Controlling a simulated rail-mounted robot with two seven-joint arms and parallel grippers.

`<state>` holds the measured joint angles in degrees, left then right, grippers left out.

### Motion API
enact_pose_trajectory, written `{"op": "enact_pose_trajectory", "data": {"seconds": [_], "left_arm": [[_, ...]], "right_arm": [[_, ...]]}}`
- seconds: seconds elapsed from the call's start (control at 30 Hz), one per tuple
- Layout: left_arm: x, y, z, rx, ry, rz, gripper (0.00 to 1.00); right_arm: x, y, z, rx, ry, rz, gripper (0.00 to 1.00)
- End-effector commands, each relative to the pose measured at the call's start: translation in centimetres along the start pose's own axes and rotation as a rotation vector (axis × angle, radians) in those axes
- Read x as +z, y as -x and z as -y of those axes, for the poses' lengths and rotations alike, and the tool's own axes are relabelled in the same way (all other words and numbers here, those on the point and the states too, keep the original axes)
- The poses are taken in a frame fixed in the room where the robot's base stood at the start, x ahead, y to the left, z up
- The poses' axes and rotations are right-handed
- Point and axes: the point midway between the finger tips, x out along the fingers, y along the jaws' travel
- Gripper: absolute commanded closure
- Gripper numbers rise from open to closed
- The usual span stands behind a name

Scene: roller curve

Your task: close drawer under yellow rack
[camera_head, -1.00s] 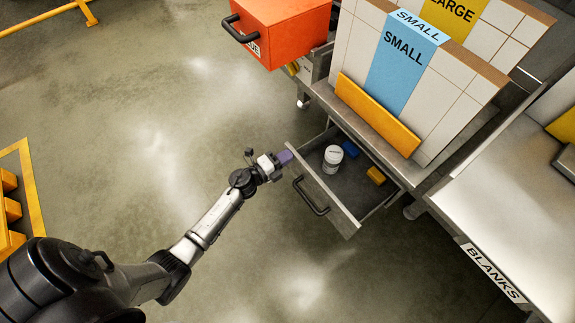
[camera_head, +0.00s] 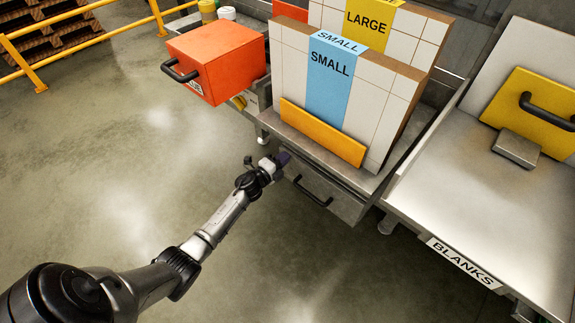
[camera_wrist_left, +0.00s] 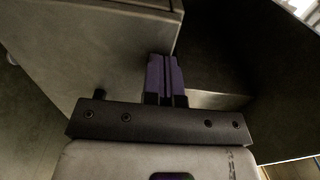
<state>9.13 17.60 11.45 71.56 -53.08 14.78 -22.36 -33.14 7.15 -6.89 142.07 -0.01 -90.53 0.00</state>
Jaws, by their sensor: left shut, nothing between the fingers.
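The drawer (camera_head: 340,204) under the rack with the yellow front bar (camera_head: 322,132) is pushed in. Its grey front and black handle (camera_head: 313,192) face the floor aisle, and its inside no longer shows. I cannot tell whether it is fully flush. My left gripper (camera_head: 284,158) is shut and empty at the left end of the drawer front, just below the shelf edge. In the left wrist view its purple fingers (camera_wrist_left: 165,76) are together beside a grey metal panel edge; contact is unclear. My right gripper is out of view.
An orange box with a black handle (camera_head: 216,62) juts out at the left of the rack. Boards marked SMALL (camera_head: 331,80) stand on it. The BLANKS table (camera_head: 480,200) is at the right. The floor (camera_head: 130,140) left of the drawer is clear.

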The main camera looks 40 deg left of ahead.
Motion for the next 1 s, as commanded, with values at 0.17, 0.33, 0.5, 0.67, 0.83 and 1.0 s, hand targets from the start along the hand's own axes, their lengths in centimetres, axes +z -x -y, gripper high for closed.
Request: {"op": "enact_pose_trajectory", "data": {"seconds": [0.17,0.33,0.5,0.67,0.83,1.0], "left_arm": [[0.3,0.0,-0.2,0.005,0.001,0.007,1.00],[0.3,-0.1,-0.2,0.004,0.001,0.007,1.00],[0.2,0.0,-0.2,0.004,0.001,0.006,1.00],[-0.2,1.1,-0.1,0.007,0.002,-0.001,1.00],[-1.1,3.8,-0.2,0.010,0.003,-0.015,1.00],[-1.1,7.3,-0.3,0.010,0.003,-0.016,1.00]], "right_arm": [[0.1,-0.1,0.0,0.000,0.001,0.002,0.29],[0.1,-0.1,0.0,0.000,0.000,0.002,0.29],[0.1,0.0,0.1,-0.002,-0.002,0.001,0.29],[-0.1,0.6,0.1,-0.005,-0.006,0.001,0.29],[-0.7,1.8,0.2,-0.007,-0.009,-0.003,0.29],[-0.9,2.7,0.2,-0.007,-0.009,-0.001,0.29]]}}
